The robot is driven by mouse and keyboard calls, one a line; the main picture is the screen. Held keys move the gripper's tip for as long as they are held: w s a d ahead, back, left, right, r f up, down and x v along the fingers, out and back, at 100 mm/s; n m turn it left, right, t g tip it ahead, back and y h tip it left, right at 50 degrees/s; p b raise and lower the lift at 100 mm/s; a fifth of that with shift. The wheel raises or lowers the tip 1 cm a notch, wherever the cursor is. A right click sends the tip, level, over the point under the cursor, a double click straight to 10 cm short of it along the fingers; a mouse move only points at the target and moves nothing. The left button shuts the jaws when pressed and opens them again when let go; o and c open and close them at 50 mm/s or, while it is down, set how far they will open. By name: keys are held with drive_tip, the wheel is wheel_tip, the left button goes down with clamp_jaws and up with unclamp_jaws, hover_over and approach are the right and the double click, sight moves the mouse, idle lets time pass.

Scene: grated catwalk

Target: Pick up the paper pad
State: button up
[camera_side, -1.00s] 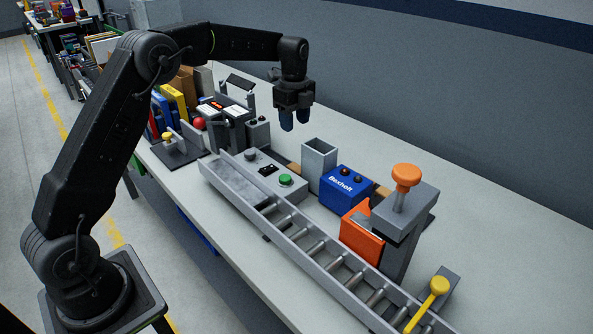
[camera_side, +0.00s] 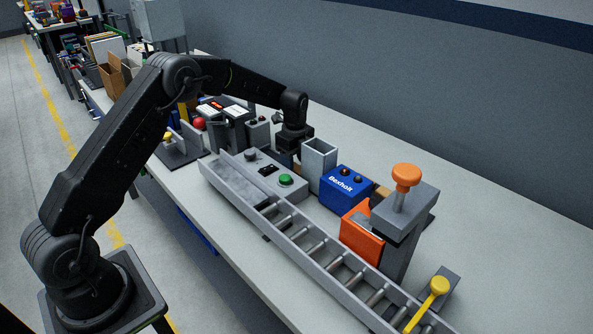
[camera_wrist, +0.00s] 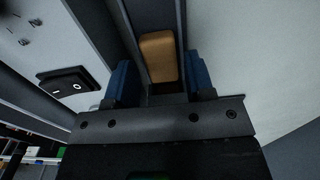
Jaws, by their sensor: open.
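My gripper (camera_side: 288,160) is low behind the grey control box, left of the open grey square tube. In the wrist view its two blue fingers (camera_wrist: 160,64) are open, one on each side of a tan, rounded-edge block (camera_wrist: 158,56), which looks like the paper pad. The tan block lies in a dark slot between the fingers, with no clear contact. In the side view only a sliver of tan (camera_side: 297,169) shows beside the gripper; the control box and gripper hide the rest.
The grey control box (camera_side: 262,172) with a green button and the upright grey tube (camera_side: 318,160) stand close on either side. A blue box (camera_side: 346,186), an orange box (camera_side: 362,230) and a roller conveyor (camera_side: 320,245) are nearby. The bench behind is clear.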

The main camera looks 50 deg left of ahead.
drive_tip(key=shift+f, duration=0.85)
drive_tip(key=shift+c, duration=0.2)
drive_tip(key=c, duration=0.6)
drive_tip(key=shift+c, duration=0.2)
drive_tip(key=shift+r, duration=0.2)
